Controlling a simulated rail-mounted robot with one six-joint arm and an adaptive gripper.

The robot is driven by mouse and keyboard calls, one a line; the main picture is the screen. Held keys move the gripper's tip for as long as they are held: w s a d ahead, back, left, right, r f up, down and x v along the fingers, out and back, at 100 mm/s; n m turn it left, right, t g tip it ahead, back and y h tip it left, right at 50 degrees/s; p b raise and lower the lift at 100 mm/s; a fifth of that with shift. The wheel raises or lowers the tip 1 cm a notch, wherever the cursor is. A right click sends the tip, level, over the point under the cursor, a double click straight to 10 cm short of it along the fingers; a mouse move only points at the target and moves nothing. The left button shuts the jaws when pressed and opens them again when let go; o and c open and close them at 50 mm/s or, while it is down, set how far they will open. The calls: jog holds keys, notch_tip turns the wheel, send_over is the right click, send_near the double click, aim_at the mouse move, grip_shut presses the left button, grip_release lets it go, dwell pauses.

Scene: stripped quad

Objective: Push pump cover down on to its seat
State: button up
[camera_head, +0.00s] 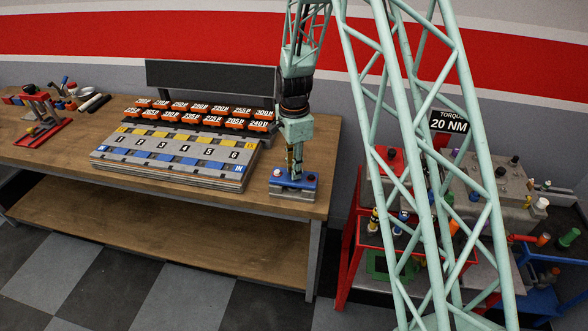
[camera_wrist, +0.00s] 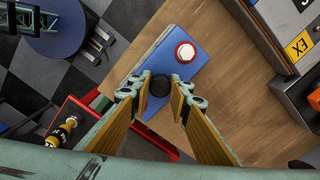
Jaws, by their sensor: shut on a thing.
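The blue pump cover (camera_head: 309,182) is at the right end of the wooden bench, on top of a grey block (camera_head: 293,194) that I take for its seat. I cannot tell whether a thin gap separates them. My gripper (camera_head: 294,172) points down over the cover. In the wrist view my gripper's wood-coloured fingers (camera_wrist: 160,88) are shut on the black knob.
A grey numbered rack (camera_head: 175,158) stands on the bench left of the cover, with orange labelled blocks (camera_head: 205,115) behind it. The bench (camera_head: 60,150) ends just right of the cover. A red cart (camera_head: 345,245) with tools stands beyond that edge, behind my lattice arm.

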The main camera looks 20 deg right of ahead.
jog(key=shift+f, duration=0.2)
jog(key=o, duration=1.1)
jog(key=shift+r, duration=0.25)
notch_tip(320, 180, up, 12)
jog(key=shift+f, duration=0.2)
dwell(0.9)
